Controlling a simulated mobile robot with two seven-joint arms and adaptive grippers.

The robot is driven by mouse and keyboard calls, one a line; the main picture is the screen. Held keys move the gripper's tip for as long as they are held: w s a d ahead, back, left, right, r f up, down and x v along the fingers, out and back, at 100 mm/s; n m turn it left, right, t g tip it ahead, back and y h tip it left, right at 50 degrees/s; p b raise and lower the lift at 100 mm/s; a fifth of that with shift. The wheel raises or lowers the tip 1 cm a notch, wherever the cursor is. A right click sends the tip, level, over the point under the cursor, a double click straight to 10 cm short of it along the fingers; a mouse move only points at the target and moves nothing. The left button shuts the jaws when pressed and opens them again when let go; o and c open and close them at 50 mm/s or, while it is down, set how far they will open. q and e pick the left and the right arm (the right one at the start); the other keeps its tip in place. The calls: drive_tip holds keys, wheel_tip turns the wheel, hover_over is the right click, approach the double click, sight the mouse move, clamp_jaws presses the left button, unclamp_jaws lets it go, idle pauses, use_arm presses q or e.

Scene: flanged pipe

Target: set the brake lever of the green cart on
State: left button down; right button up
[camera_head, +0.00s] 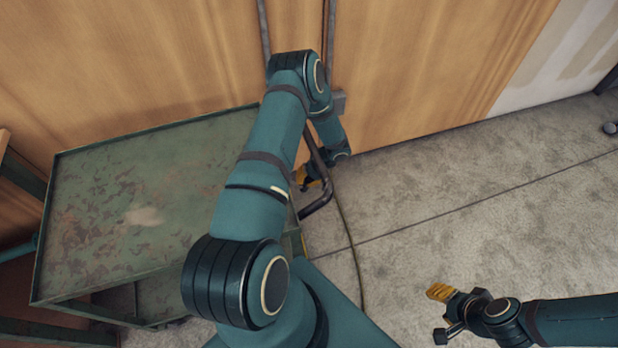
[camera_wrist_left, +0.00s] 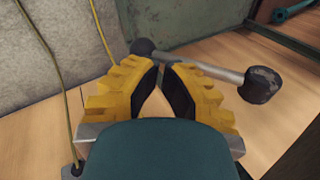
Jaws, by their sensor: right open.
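The green cart (camera_head: 140,200) stands at the left against the wooden wall, its top worn and empty. In the left wrist view, a grey lever (camera_wrist_left: 215,71) with a dark knob at each end crosses just beyond my left fingertips; green metal (camera_wrist_left: 195,35) shows behind it. My left gripper (camera_wrist_left: 160,66) has its yellow fingers close together, with a narrow gap at the tips; I cannot tell whether they touch the lever. In the head view my left gripper (camera_head: 308,178) is small and partly hidden beside the cart's right end. My right gripper (camera_head: 440,311) is open and empty over the floor, right of the cart.
A dark bent handle bar (camera_head: 319,183) is at the cart's right end. Pipes (camera_head: 329,45) run down the wooden wall (camera_head: 430,60) to a grey box, and a cable (camera_head: 350,240) lies on the floor. The concrete floor (camera_head: 470,210) at the right is mostly clear.

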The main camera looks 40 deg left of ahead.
use_arm(q)
drive_tip(key=shift+s+a+f+g+b, duration=0.25)
drive_tip(key=shift+s+f+g+b, duration=0.25)
drive_tip(key=shift+b, duration=0.6)
drive_tip(key=shift+s+a, duration=0.1)
use_arm(e)
drive_tip(key=shift+w+d+f, duration=0.1)
drive_tip(key=shift+w+f, duration=0.15)
drive_tip(key=shift+f, duration=0.75)
